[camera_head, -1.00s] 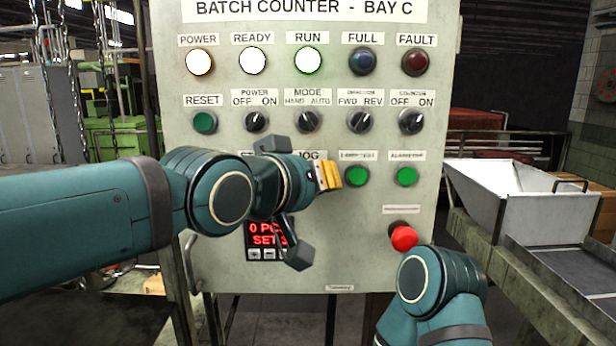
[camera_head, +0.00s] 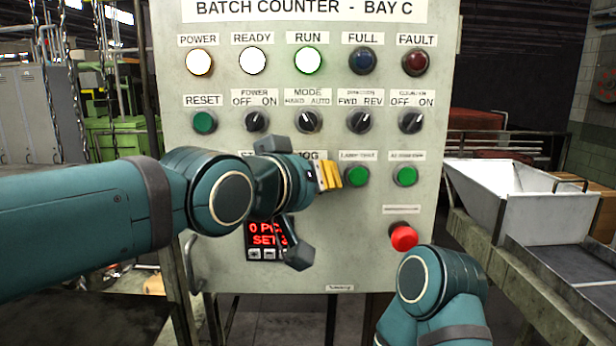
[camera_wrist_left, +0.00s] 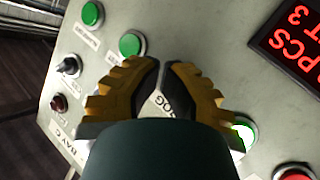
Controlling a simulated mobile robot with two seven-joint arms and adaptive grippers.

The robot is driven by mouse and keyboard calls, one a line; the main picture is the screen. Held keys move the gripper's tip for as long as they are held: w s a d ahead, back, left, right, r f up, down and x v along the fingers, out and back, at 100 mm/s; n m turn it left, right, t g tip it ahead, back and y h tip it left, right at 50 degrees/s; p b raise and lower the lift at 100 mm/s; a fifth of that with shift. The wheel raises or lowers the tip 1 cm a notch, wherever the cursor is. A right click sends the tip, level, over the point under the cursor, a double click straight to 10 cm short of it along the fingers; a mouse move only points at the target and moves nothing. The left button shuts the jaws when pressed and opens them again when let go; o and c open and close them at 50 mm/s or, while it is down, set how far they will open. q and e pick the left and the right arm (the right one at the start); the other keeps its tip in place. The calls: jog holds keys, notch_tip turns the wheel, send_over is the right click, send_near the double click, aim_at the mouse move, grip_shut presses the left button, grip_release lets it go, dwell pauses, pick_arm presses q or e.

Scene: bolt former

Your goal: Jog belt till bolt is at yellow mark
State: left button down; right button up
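The control panel (camera_head: 330,235) fills the middle of the head view. The JOG label (camera_wrist_left: 163,102) shows between my finger pads in the left wrist view; the JOG button itself is hidden behind the fingers. My left gripper (camera_head: 330,175) is at the panel's third row, its yellow fingers together with only a thin gap, and it holds nothing; it also shows in the left wrist view (camera_wrist_left: 161,68). I cannot tell whether it touches the button. A dark belt-like surface (camera_head: 560,262) lies at the right. No bolt or yellow mark can be made out. My right gripper is out of view.
A lit green button (camera_wrist_left: 243,132) and a red button (camera_wrist_left: 294,173) sit beside the fingers. The Lamp Test button (camera_head: 356,174) is close right of them. A red mushroom button (camera_head: 403,237) is lower right. The RUN lamp (camera_head: 308,60) is lit. A white hopper (camera_head: 525,215) stands at right.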

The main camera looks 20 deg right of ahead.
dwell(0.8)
pick_arm(q)
jog(key=shift+s+a+b, duration=0.2)
jog(key=shift+s+b, duration=0.55)
jog(key=shift+s, duration=0.05)
jog(key=s+b, duration=0.2)
jog(key=s, duration=0.1)
jog(key=s+b, duration=0.2)
jog(key=shift+a, duration=0.4)
jog(key=shift+w+r, duration=0.1)
